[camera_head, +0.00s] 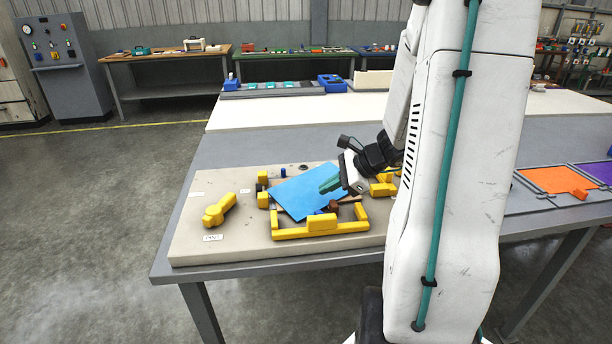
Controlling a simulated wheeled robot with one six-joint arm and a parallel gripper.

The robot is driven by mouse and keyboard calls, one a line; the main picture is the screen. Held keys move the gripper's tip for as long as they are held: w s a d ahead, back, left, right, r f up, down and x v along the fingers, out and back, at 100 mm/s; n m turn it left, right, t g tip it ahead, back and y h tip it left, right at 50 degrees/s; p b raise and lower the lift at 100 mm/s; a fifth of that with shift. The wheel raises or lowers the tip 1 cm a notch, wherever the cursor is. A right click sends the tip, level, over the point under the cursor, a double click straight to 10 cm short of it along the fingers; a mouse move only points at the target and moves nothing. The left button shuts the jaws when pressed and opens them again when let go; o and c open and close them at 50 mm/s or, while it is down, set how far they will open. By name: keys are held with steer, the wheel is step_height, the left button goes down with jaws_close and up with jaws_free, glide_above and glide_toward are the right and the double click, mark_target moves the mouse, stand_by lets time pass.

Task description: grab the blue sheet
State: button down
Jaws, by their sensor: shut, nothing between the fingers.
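The blue sheet (300,193) lies tilted askew on a fixture with yellow blocks, on a beige board (190,240) on the near table. My gripper (325,188) is over the sheet's right part, its green fingers pointing left and down. The fingers look closed together with nothing between them. I cannot tell whether the fingertips touch the sheet. My wrist covers the sheet's right edge.
A yellow frame (322,222) borders the sheet's near side. A loose yellow piece (219,210) lies to the left. An orange sheet (556,180) and a purple sheet (602,172) lie in trays at the right. My arm hides the table's middle right.

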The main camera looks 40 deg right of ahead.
mark_target(305, 183)
steer(key=d+m, duration=0.1)
steer(key=m, duration=0.1)
steer(key=s+d+m+t+h, duration=0.1)
steer(key=d+m, duration=0.1)
steer(key=d+f+m+t, duration=0.1)
steer(key=d+m, duration=0.1)
steer(key=m, duration=0.1)
steer(key=shift+s+h, duration=0.2)
steer(key=shift+h, duration=0.2)
steer(key=shift+w+m, duration=0.2)
steer(key=shift+m, duration=0.1)
steer(key=w+a, duration=0.1)
steer(key=w, duration=0.2)
steer(key=w+a, duration=0.1)
steer(key=w, duration=0.3)
steer(key=w+a, duration=0.1)
steer(key=w, duration=0.2)
steer(key=shift+w+a, duration=0.15)
steer(key=shift+a, duration=0.1)
steer(key=shift+w+a+f, duration=0.1)
steer(key=shift+w+a, duration=0.05)
steer(key=shift+w, duration=0.2)
steer(key=shift+s+f, duration=0.1)
steer(key=shift+f, duration=0.55)
steer(key=shift+s+d+f, duration=0.1)
steer(key=shift+s+d, duration=0.1)
steer(key=shift+s, duration=0.35)
steer(key=shift+s+d, duration=0.2)
steer(key=shift+s, duration=0.35)
